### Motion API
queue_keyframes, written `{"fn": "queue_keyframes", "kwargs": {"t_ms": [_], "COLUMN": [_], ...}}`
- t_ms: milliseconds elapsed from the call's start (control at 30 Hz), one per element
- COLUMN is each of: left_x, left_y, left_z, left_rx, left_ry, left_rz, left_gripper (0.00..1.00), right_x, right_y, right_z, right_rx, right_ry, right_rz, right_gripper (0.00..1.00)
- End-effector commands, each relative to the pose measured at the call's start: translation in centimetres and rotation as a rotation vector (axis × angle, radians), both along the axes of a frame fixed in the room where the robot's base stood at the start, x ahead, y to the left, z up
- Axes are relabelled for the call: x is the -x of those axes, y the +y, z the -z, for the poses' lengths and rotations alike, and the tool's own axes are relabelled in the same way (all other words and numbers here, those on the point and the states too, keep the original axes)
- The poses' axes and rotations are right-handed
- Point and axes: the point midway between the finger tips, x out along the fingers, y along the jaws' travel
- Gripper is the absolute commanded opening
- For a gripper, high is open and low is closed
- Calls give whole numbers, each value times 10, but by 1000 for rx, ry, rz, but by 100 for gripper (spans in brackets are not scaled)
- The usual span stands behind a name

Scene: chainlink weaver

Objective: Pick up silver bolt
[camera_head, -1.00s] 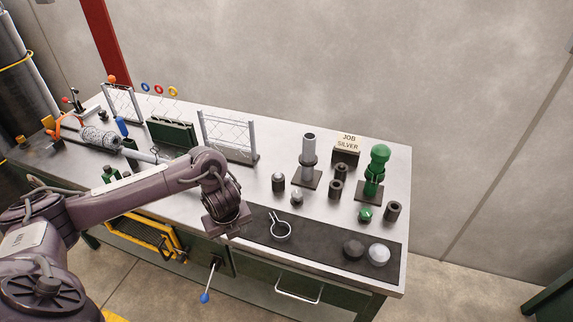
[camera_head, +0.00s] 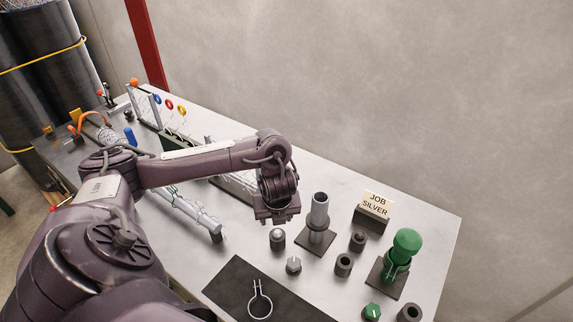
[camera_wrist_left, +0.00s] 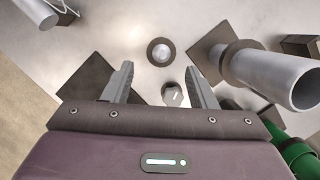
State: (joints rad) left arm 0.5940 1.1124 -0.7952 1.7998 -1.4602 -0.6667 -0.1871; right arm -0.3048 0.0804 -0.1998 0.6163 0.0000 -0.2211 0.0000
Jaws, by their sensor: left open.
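Two small silver pieces stand on the bench, and I cannot tell for sure which is the bolt. One is a rounded silver head (camera_head: 278,233) in a dark cup; it shows in the left wrist view (camera_wrist_left: 161,51) ahead of the fingertips. The other is a faceted silver piece (camera_head: 294,265), nearer the front; in the left wrist view it (camera_wrist_left: 172,94) appears between the fingers. My left gripper (camera_head: 277,218) points down above the bench, behind the dome-topped cup in the head view. Its fingers (camera_wrist_left: 160,85) are open and empty. My right gripper is out of view.
A silver post (camera_head: 319,212) stands close right of my left gripper. Empty dark cups (camera_head: 344,264), a green post (camera_head: 406,243), a green faceted piece (camera_head: 372,311) and a "JOB SILVER" sign (camera_head: 376,203) stand farther right. A dark mat (camera_head: 232,282) with a ring clamp (camera_head: 260,305) lies in front.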

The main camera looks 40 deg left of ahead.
Motion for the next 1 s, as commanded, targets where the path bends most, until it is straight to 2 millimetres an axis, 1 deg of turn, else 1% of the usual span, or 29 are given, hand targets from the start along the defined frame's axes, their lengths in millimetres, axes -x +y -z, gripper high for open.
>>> {"fn": "queue_keyframes", "kwargs": {"t_ms": [33, 200, 333, 433, 533, 667, 867, 967, 1000], "left_x": [0, -3, -4, -6, -9, -11, -11, -11, -11], "left_y": [0, 3, 2, 1, 4, 6, 6, 6, 6], "left_z": [8, 27, 41, 52, 67, 76, 76, 76, 76], "left_rx": [2, 3, 2, 2, 1, 0, 1, 1, 1], "left_ry": [3, 3, 5, 6, 3, 1, 1, 1, 1], "left_rz": [0, -1, -3, -3, -2, -1, 0, 0, 0], "left_gripper": [52, 52, 52, 52, 52, 52, 52, 40, 35], "right_x": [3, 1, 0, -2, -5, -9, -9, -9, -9], "right_y": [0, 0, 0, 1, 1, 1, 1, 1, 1], "right_z": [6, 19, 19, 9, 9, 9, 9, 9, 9], "right_rx": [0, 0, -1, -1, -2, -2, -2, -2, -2], "right_ry": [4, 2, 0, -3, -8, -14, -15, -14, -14], "right_rz": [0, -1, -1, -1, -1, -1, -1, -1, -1], "right_gripper": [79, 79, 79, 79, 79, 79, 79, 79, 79]}}
